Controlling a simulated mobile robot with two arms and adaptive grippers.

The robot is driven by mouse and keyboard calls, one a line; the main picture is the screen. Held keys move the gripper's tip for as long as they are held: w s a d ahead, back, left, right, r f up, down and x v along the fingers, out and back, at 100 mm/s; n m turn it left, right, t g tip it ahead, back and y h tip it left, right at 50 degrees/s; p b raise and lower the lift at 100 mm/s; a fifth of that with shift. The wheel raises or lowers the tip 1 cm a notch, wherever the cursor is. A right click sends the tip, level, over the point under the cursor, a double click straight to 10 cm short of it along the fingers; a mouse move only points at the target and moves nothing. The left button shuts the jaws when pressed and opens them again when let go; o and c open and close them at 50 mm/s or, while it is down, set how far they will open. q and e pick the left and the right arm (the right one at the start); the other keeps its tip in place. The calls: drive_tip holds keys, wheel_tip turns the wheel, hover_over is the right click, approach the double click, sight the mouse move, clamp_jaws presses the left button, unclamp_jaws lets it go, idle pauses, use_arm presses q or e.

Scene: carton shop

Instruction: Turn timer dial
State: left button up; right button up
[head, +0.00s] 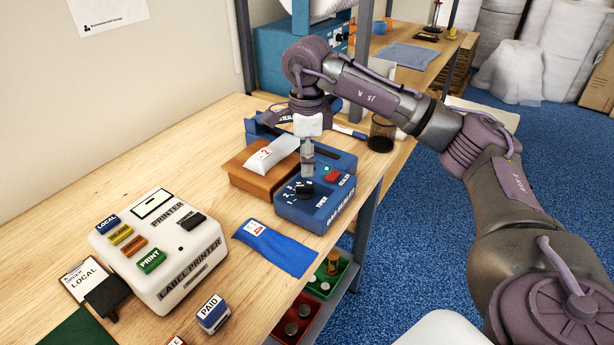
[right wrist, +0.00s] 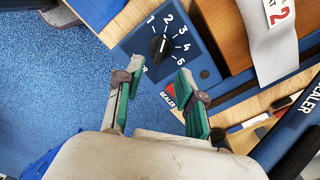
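The blue bag sealer (head: 325,212) stands near the right edge of the bench. Its black timer dial (head: 304,188) is on the top face at the front left. The right wrist view shows the dial (right wrist: 160,46) with the numbers 1 to 5 around it; I cannot tell its exact setting. My right gripper (head: 307,172) points down over the sealer, just behind the dial in the head view. In the right wrist view its fingers (right wrist: 157,78) are apart and empty, and the dial lies beyond the gap between the tips. My left gripper is not in view.
A red button (head: 331,177) sits beside the dial. A white pouch (head: 271,154) lies on a wooden block (head: 258,183) left of the sealer. A label printer (head: 160,250), a blue pouch (head: 282,249) and a PAID stamp (head: 213,313) are nearer.

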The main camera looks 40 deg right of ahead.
sight(307, 185)
wheel_tip(307, 185, up, 6)
drive_tip(key=shift+f, duration=0.15)
